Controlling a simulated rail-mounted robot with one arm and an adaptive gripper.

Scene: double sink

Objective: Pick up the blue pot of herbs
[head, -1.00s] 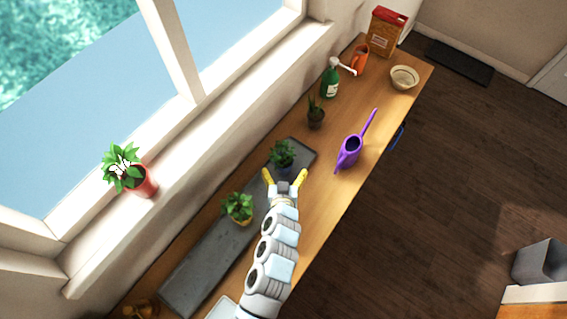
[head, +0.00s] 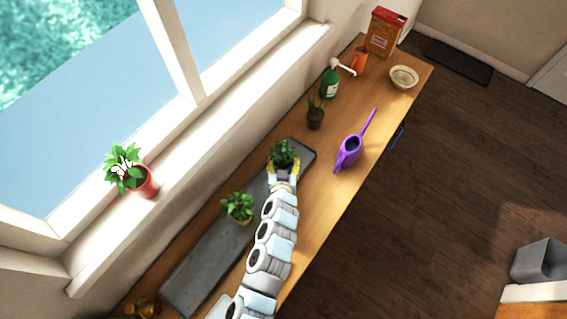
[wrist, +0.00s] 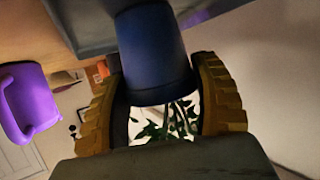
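The blue pot of herbs (wrist: 153,55) shows upside down in the wrist view, its green leaves (wrist: 165,125) below the pot. In the head view its leafy top (head: 283,152) is at the far end of the grey tray (head: 195,268), and my gripper hides most of the pot. My gripper (head: 283,167) has its yellow fingers on both sides of the pot. In the wrist view my gripper (wrist: 160,85) has the pot between its fingertips, very close to both sides. I cannot tell whether the fingers press on it.
Another potted herb (head: 238,207) sits nearer on the tray. A small dark pot (head: 315,118), a green bottle (head: 330,82) and a purple watering can (head: 349,152) stand beyond. A red pot (head: 143,182) is on the windowsill. The counter's right edge is close.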

